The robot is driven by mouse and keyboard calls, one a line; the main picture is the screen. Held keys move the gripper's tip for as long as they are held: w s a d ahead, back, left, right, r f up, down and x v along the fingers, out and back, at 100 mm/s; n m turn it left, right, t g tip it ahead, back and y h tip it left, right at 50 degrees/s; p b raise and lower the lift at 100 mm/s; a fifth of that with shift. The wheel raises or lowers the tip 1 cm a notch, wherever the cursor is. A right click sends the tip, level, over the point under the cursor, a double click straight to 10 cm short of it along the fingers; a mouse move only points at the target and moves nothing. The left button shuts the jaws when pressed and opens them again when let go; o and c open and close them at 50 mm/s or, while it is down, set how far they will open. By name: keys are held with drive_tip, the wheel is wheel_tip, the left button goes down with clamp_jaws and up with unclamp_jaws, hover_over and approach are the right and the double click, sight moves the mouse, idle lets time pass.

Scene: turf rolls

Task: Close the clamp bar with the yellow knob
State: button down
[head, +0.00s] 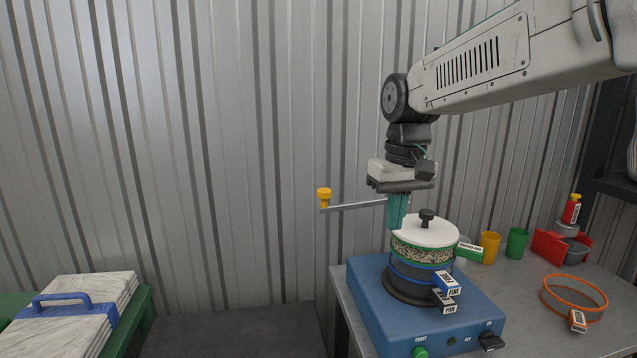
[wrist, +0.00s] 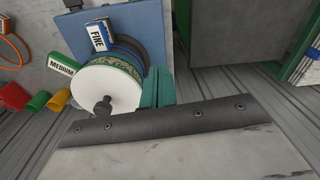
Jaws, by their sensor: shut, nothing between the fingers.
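The clamp bar (head: 360,206) is a thin grey bar in the head view. It sticks out to the left of the sieve stack, clear of the lid, with the yellow knob (head: 324,195) at its left end. Its right end is hidden at my gripper. My gripper (head: 396,226) points down with its teal fingers shut and empty, just left of the white lid (head: 410,233). The fingers also show in the wrist view (wrist: 165,88), beside the lid. I cannot tell whether they touch the bar. The bar and yellow knob do not show in the wrist view.
The sieve stack (head: 420,272) stands on a blue shaker base (head: 375,300), with a black knob (head: 427,215) on its lid. Yellow (head: 489,247) and green (head: 517,243) cups and an orange-rimmed sieve (head: 573,314) are to the right. Space left of the yellow knob is clear.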

sight(322, 190)
drive_tip(key=w+a+r, duration=0.1)
drive_tip(key=w+a, duration=0.3)
drive_tip(key=w, duration=0.1)
drive_tip(key=w+a+r+n+t, duration=0.1)
drive_tip(key=w+a, duration=0.3)
drive_tip(key=w, duration=0.2)
drive_tip(key=w+a+r+n+y, duration=0.1)
drive_tip(key=w+a, duration=0.3)
drive_tip(key=w, duration=0.2)
drive_tip(key=shift+a, duration=0.3)
drive_tip(key=w+a+r+n+t, duration=0.1)
drive_tip(key=w+a+r+t, duration=0.15)
drive_tip(key=r, duration=0.35)
drive_tip(key=x, duration=1.1)
drive_tip(key=shift+g+y, duration=0.35)
drive_tip(key=shift+y, duration=0.05)
drive_tip(key=shift+s+d+r, duration=0.25)
drive_tip(key=shift+s+d, duration=0.3)
drive_tip(key=shift+s, duration=0.3)
drive_tip(key=shift+s+d+r, duration=0.25)
drive_tip(key=shift+s+d, duration=0.3)
drive_tip(key=shift+s, duration=0.35)
drive_tip(key=shift+s, duration=0.1)
